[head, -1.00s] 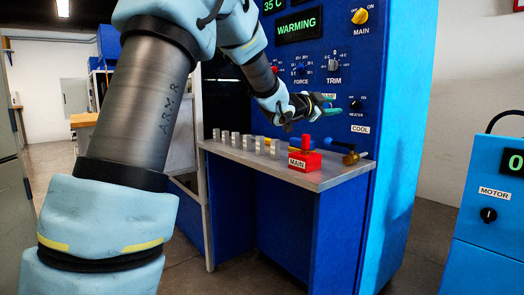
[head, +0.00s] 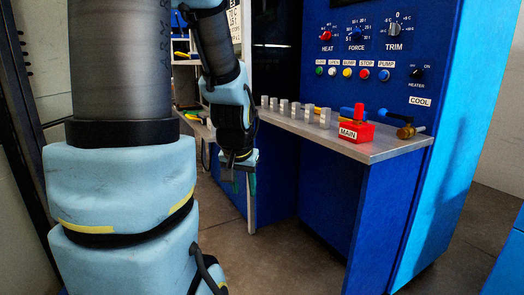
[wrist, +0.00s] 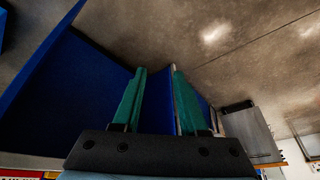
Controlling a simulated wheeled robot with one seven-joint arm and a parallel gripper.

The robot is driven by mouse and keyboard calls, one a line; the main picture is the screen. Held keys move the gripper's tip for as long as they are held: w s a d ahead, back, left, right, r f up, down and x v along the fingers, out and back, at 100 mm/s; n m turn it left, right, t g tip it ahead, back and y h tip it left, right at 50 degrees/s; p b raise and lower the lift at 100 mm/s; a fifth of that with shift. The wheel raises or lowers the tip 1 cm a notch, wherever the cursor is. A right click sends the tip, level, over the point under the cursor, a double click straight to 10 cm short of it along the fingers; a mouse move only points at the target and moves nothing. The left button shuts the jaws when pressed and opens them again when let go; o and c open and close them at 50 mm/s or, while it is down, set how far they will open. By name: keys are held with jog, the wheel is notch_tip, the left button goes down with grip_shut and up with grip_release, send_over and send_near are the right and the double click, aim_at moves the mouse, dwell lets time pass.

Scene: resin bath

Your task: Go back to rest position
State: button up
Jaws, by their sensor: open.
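My gripper (head: 244,184) hangs pointing down in the head view, left of the blue machine's shelf and clear of it. Its two green fingers are apart in the wrist view (wrist: 152,98), with nothing between them. My arm is bent, with the forearm hanging beside the shelf's left end. The floor lies beyond the fingers in the wrist view.
The grey shelf (head: 378,149) of the blue machine holds a red MAIN block (head: 356,132), a brass valve (head: 405,131) and several metal blocks (head: 283,105). Buttons and knobs line the panel (head: 432,45) above. Open floor (head: 225,250) lies below my gripper.

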jog(key=s+a+f+n+g+p, duration=0.2)
jog(key=s+g, duration=0.1)
jog(key=s, duration=0.5)
notch_tip(320, 180, up, 24)
jog(key=p, duration=2.3)
